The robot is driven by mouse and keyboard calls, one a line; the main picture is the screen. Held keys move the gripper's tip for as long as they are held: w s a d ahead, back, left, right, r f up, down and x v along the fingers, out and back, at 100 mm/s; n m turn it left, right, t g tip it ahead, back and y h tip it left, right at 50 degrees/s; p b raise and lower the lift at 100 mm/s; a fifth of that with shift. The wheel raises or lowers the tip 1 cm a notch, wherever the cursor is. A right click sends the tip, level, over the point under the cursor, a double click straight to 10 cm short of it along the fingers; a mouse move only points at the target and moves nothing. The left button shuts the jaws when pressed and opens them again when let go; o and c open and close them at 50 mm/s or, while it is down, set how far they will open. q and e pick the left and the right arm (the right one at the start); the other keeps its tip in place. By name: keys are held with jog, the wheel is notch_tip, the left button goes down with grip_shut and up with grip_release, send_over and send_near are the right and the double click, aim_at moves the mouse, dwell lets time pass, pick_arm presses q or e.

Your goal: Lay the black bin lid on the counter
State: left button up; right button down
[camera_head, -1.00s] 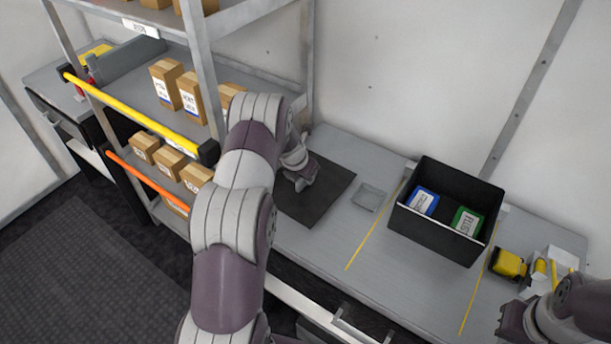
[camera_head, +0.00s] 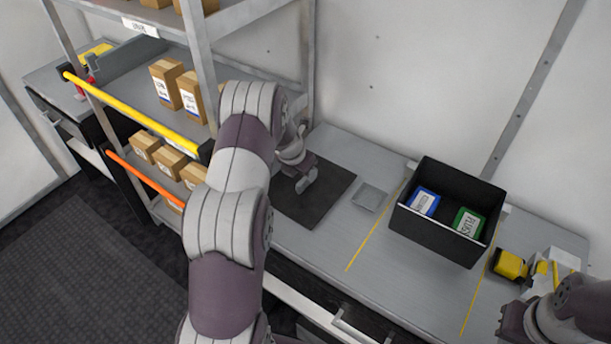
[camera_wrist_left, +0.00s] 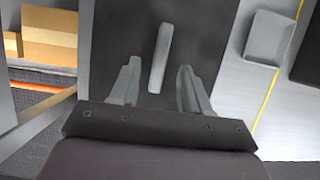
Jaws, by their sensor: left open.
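The black bin lid (camera_head: 328,196) lies flat on the grey counter, left of the open black bin (camera_head: 430,232). In the left wrist view the lid (camera_wrist_left: 225,28) has a raised grey bar handle (camera_wrist_left: 160,58). My left gripper (camera_head: 306,186) is over the lid. In the left wrist view its two fingers (camera_wrist_left: 157,82) are spread, with the handle between and just beyond them; I see no contact. My right gripper (camera_head: 508,322) is at the lower right, partly out of frame; its fingers cannot be made out.
The bin holds a blue-labelled pack (camera_head: 424,203) and a green-labelled pack (camera_head: 467,224). A small grey tray (camera_head: 370,197) sits between lid and bin. Yellow lines mark the counter. A yellow tool (camera_head: 510,264) lies at right. A shelf rack with cartons (camera_head: 167,84) stands at left.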

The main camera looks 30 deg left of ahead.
pick_arm(q)
jog(key=v, duration=0.8)
jog(key=s+d+r+m+g, duration=0.1)
jog(key=s+d+r+m, duration=0.1)
jog(key=s+d+m, duration=0.7)
jog(key=s+d+r+m+g, duration=0.2)
jog(key=s+d+m, duration=0.7)
jog(key=m, duration=1.7)
jog(key=s+r, duration=0.1)
jog(key=s, duration=0.3)
jog(key=shift+s, duration=0.35)
jog(key=shift+s+d, duration=0.1)
